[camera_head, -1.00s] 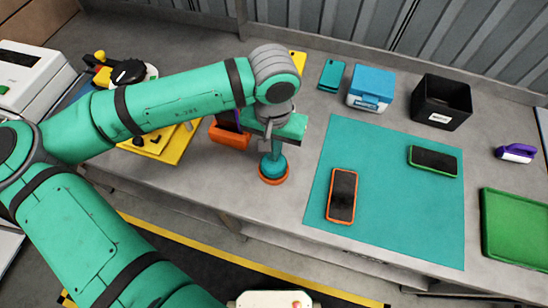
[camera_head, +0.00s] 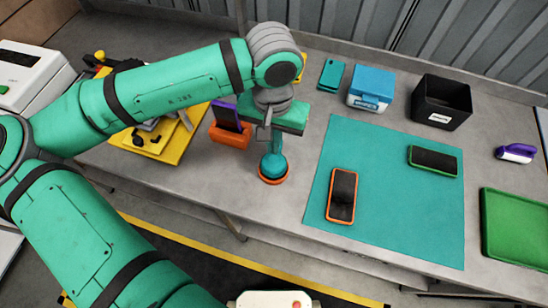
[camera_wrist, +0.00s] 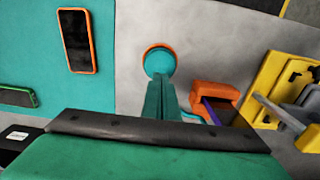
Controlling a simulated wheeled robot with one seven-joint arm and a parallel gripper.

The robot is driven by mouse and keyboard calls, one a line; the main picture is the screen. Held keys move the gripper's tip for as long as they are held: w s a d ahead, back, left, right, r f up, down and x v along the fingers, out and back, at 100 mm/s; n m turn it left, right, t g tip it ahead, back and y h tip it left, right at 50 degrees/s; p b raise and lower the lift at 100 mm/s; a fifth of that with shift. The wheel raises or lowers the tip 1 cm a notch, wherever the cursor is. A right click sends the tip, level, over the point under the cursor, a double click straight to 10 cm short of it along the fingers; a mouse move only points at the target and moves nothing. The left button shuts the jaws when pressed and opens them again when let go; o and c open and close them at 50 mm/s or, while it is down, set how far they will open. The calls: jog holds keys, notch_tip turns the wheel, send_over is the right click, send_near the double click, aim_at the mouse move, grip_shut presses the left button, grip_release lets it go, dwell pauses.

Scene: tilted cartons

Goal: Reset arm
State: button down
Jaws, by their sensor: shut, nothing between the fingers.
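My gripper (camera_head: 274,150) hangs pointing down near the middle of the table. Its teal fingers are shut together and empty. In the wrist view the closed fingers (camera_wrist: 161,82) reach toward a round teal thing (camera_wrist: 159,61) inside an orange ring-like dish (camera_wrist: 146,50). In the head view this teal thing (camera_head: 273,167) sits in the orange dish (camera_head: 274,181) right below the fingertips. Whether the fingertips touch it I cannot tell.
An orange holder (camera_head: 229,138) with a purple-edged phone stands just left of the gripper, near yellow trays (camera_head: 170,145). A teal mat (camera_head: 385,200) with two phones lies right.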

jog(key=shift+w+r, duration=0.1)
jog(key=shift+r, duration=0.55)
jog(key=shift+a, duration=0.15)
jog(key=shift+d, duration=0.25)
